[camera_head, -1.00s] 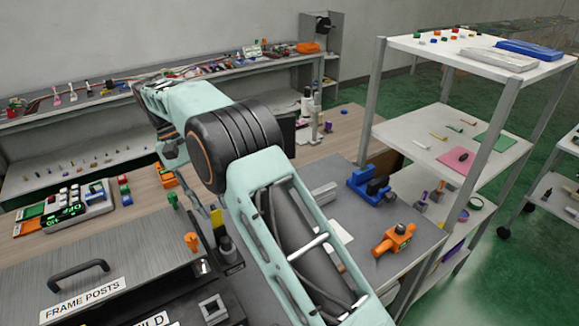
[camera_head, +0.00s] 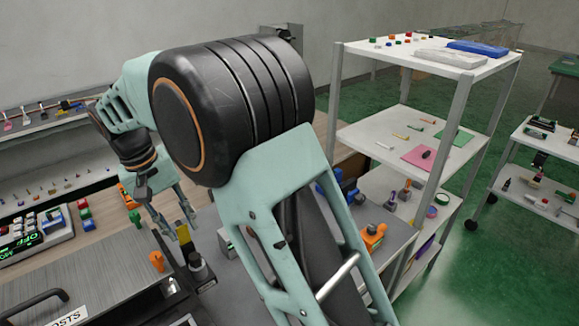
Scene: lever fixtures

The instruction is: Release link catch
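My gripper (camera_head: 181,222) is in the left-centre of the head view, below my black wrist joint and pointing down. Its two slim fingers are spread apart. A yellow-tipped part (camera_head: 183,234) stands close to the fingertips, above a dark upright fixture (camera_head: 198,268). I cannot tell whether the fingers touch it, and nothing is clearly held. An orange knob (camera_head: 157,261) and a green knob (camera_head: 135,217) stand left of it. I cannot tell for sure which part is the link catch. My arm hides much of the bench.
A grey panel (camera_head: 60,272) with a black handle lies at the lower left. A keypad device (camera_head: 35,232) is behind it. A blue fixture (camera_head: 345,187) and an orange fixture (camera_head: 373,236) are right of my arm. A white shelf rack (camera_head: 400,140) stands further right.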

